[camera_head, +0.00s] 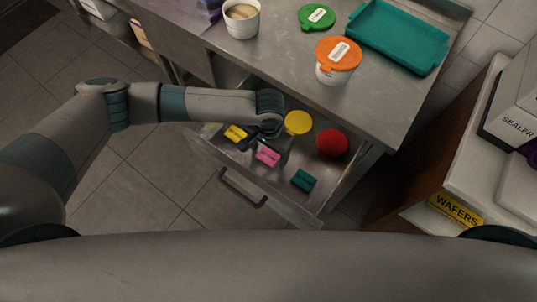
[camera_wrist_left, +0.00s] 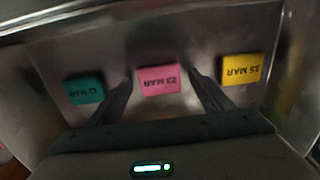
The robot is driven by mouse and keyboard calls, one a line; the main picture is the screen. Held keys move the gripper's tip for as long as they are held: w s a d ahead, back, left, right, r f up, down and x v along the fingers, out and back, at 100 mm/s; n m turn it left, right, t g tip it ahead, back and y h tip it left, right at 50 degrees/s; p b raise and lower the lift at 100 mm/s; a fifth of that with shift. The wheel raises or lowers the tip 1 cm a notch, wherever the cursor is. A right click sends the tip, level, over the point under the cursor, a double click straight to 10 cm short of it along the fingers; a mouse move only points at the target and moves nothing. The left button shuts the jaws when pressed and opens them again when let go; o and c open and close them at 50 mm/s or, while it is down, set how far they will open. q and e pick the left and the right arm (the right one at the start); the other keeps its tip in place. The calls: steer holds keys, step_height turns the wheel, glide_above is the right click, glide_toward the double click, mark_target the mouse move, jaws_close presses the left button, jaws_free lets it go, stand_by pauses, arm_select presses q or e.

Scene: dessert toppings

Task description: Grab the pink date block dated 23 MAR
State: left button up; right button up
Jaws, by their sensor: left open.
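The pink date block (camera_head: 267,156) lies in the open drawer, between a yellow block and a teal block. In the left wrist view the pink block (camera_wrist_left: 159,79) shows upside-down print that reads 23 MAR. My left gripper (camera_head: 274,138) reaches into the drawer from the left, close to the pink block. In the left wrist view its two fingers (camera_wrist_left: 160,85) are apart, one toward each side of the pink block, with nothing held. Whether the fingers touch it cannot be told. My right gripper is not in view.
The drawer (camera_head: 235,161) also holds a yellow block (camera_head: 235,133), a teal block (camera_head: 304,180), a yellow lid (camera_head: 298,122) and a red ball (camera_head: 332,143). On the counter above stand an orange-lidded tub (camera_head: 338,60), a white cup (camera_head: 241,20), a green lid (camera_head: 317,17) and a teal tray (camera_head: 398,40).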

mark_target(271, 158)
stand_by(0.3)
arm_select(q)
steer(key=c, duration=1.1)
steer(key=shift+r, duration=0.1)
steer(key=shift+r, duration=0.45)
steer(key=r, duration=0.1)
steer(key=r+b, duration=0.1)
steer(key=d+r, duration=0.1)
steer(key=shift+s+r+b, duration=0.15)
steer(key=shift+s+b, duration=0.1)
steer(key=shift+b, duration=0.15)
steer(key=s+d+r, duration=0.2)
steer(key=s+d+r+b, duration=0.1)
steer(key=s+d+r, duration=0.1)
steer(key=d, duration=0.1)
steer(key=s+d+r+b, duration=0.1)
steer(key=s+d+r, duration=0.1)
steer(key=d, duration=0.1)
steer(key=shift+s+d+r, duration=0.2)
steer(key=shift+s+r, duration=0.05)
steer(key=shift+r, duration=0.1)
